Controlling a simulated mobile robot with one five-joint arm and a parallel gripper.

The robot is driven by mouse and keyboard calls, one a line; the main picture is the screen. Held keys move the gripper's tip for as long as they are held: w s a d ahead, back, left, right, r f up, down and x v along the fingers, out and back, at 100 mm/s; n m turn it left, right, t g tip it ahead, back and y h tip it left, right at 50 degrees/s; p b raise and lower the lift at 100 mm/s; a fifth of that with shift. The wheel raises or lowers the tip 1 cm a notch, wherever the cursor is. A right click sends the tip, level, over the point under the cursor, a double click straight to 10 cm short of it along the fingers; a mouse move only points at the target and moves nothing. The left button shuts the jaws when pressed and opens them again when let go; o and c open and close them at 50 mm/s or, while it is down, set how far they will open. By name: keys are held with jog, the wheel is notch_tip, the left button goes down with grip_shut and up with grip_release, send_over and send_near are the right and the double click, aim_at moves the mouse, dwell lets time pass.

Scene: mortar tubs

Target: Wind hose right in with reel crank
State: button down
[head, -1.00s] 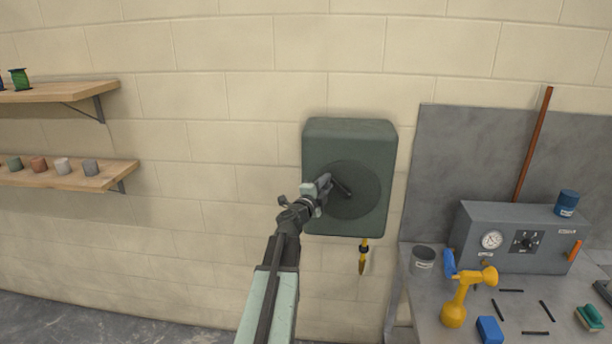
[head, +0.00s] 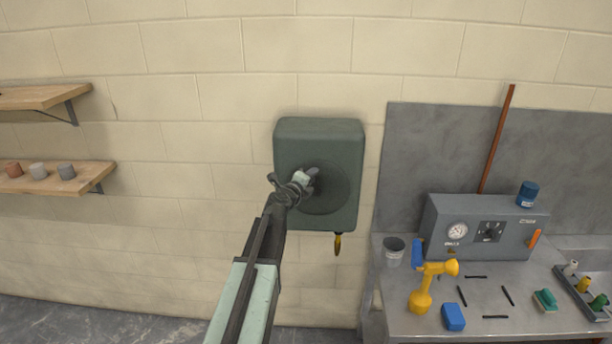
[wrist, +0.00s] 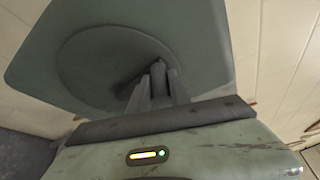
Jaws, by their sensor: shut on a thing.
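The hose reel (head: 346,150) is a grey-green box on the block wall, with a round dark disc (head: 339,185) on its front. My gripper (head: 311,175) is at the disc's upper left part in the head view. In the wrist view my gripper (wrist: 159,88) is shut on the crank's handle (wrist: 158,72), which stands between the two fingers. Part of the dark crank arm (wrist: 127,89) shows beside the fingers; the gripper hides it in the head view. The rest of the hose is not visible.
Wooden shelves (head: 60,181) are at the left. The wall around the reel is clear.

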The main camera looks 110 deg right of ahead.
jog(key=shift+s+a+r, duration=0.1)
jog(key=shift+s+a, duration=0.1)
jog(key=shift+s, duration=0.3)
jog(key=shift+s+a, duration=0.15)
jog(key=shift+s, duration=0.45)
jog(key=c, duration=1.2)
grip_release()
jog(key=shift+s+a, duration=0.1)
jog(key=shift+a, duration=0.05)
jog(key=p+v, duration=0.1)
jog(key=v, duration=0.6)
jog(key=shift+w+a, duration=0.15)
jog(key=shift+w, duration=0.3)
